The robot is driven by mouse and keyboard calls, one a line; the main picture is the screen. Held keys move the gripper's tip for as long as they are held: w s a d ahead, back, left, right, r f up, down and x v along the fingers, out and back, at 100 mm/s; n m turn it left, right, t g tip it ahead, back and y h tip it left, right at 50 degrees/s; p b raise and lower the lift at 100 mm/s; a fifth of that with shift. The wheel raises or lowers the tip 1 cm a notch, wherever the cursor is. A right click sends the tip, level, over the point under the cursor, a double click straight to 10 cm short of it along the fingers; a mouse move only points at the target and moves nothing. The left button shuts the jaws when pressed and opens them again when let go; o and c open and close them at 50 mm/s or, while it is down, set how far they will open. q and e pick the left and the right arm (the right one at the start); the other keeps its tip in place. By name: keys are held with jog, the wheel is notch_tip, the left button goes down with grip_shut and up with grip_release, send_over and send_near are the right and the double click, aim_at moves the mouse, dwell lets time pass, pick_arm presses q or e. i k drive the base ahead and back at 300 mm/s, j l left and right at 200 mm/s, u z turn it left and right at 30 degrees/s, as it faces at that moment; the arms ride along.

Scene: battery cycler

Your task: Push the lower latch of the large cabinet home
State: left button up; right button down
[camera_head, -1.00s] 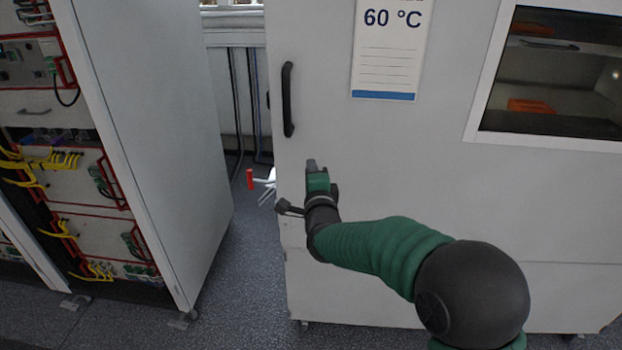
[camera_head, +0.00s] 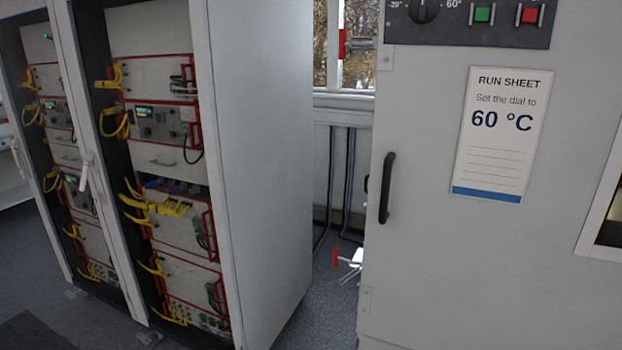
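The large cabinet (camera_head: 450,250) is the pale grey one on the right, with a black door handle (camera_head: 387,188). Its lower latch has a red grip (camera_head: 335,256) and pale metal arms (camera_head: 350,262), sticking out left from the cabinet's left edge, low down. An upper latch with a red grip (camera_head: 343,43) sticks out the same way near the top. The door looks closed, though its seam at the latch side is hidden. Neither of my grippers is in view.
A run sheet (camera_head: 503,130) reading 60 °C is on the door, below a dial (camera_head: 425,10) with green and red switches. An open-fronted rack (camera_head: 265,170) with yellow cables stands left. A narrow floor gap with wall cables (camera_head: 340,180) lies between.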

aim_at(336, 257)
jog(key=i+u, duration=0.15)
jog(key=i, duration=0.35)
jog(key=i+l+u, duration=0.15)
jog(key=i, duration=0.35)
